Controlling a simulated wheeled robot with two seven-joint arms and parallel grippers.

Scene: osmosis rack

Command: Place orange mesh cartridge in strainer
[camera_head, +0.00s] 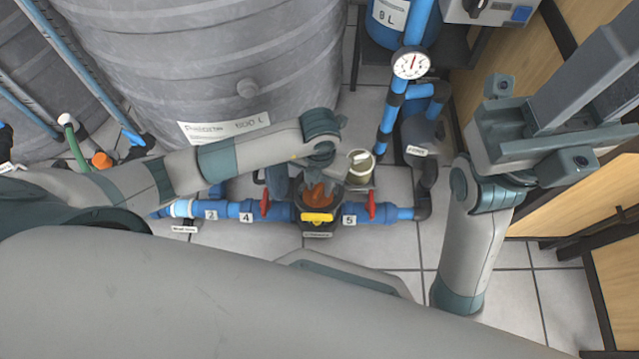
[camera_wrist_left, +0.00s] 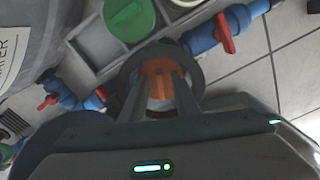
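The strainer (camera_head: 318,230) is a dark, open-topped housing with a yellow label, set in the blue pipe run on the floor. In the left wrist view its round dark rim (camera_wrist_left: 128,68) surrounds the cartridge. The orange mesh cartridge (camera_head: 322,197) is at the strainer's mouth; it also shows in the left wrist view (camera_wrist_left: 158,72). My left gripper (camera_wrist_left: 161,85) reaches down from above with its two fingers on either side of the cartridge, apparently closed on it. How deep the cartridge sits is hard to see. My right arm is raised at the right, its finger state unclear.
Red valve handles (camera_head: 265,204) and (camera_head: 371,205) flank the strainer. A pale cup-like container (camera_head: 360,168) stands just behind it. A large grey tank (camera_head: 215,70) fills the back left. A pressure gauge (camera_head: 411,63) sits on the upright blue pipe. A green lid (camera_wrist_left: 128,18) lies near the rim.

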